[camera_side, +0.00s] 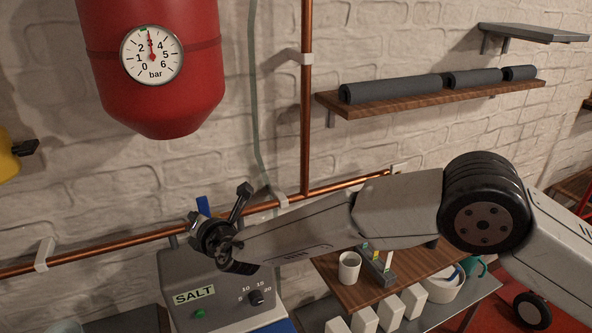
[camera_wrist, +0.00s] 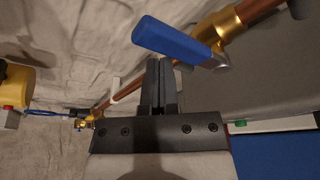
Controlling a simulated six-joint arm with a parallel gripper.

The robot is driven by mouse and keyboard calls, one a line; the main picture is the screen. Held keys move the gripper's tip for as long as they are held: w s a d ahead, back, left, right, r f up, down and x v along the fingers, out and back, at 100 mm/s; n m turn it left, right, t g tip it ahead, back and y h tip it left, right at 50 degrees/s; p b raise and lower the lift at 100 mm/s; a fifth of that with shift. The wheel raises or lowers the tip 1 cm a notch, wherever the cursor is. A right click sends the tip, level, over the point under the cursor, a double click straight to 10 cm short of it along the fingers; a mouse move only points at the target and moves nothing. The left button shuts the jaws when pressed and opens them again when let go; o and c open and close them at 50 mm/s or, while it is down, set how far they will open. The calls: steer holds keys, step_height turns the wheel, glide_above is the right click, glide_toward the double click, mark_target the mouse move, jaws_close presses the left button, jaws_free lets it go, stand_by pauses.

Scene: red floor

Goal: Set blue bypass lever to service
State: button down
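The blue lever (camera_wrist: 175,42) sits on a brass valve (camera_wrist: 227,24) on the copper pipe. In the wrist view it lies at an angle across the pipe's line. In the side view only its upper part (camera_side: 203,206) shows, standing above the pipe behind my gripper. My gripper (camera_wrist: 158,62) has its two dark fingers side by side with hardly any gap and nothing seen between them. The fingertips appear just below the lever in the wrist view; whether they touch it I cannot tell. In the side view my gripper (camera_side: 216,240) hides the valve. No service marking is readable.
A grey SALT unit (camera_side: 185,275) stands below my gripper. The copper pipe (camera_side: 110,245) runs along the brick wall. A red tank (camera_side: 155,95) with a gauge hangs above left. A wooden shelf (camera_side: 390,290) with a white cup (camera_side: 349,268) lies under my arm.

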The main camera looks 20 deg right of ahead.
steer(key=shift+w+d+r, duration=0.1)
steer(key=shift+d+r, duration=0.1)
steer(key=shift+d, duration=0.1)
stand_by(0.4)
steer(key=f+v, duration=0.2)
steer(key=v, duration=0.8)
steer(key=shift+d+f, duration=0.3)
stand_by(0.3)
steer(key=s+d+f+m+g+h, duration=0.15)
steer(key=d+m+g+h, duration=0.35)
steer(key=d, duration=0.8)
steer(key=s+d+f+m+g+h, duration=0.1)
steer(key=s+d+m+g+h, duration=0.15)
steer(key=d+m, duration=0.7)
steer(key=s+d+m+g+y, duration=0.3)
steer(key=s+d+m+g, duration=0.2)
steer(key=s+d+m, duration=0.9)
steer(key=s+d+f, duration=0.1)
steer(key=s+d, duration=0.1)
steer(key=s, duration=0.2)
steer(key=shift+s+m+y, duration=0.15)
steer(key=shift+m+y, duration=0.2)
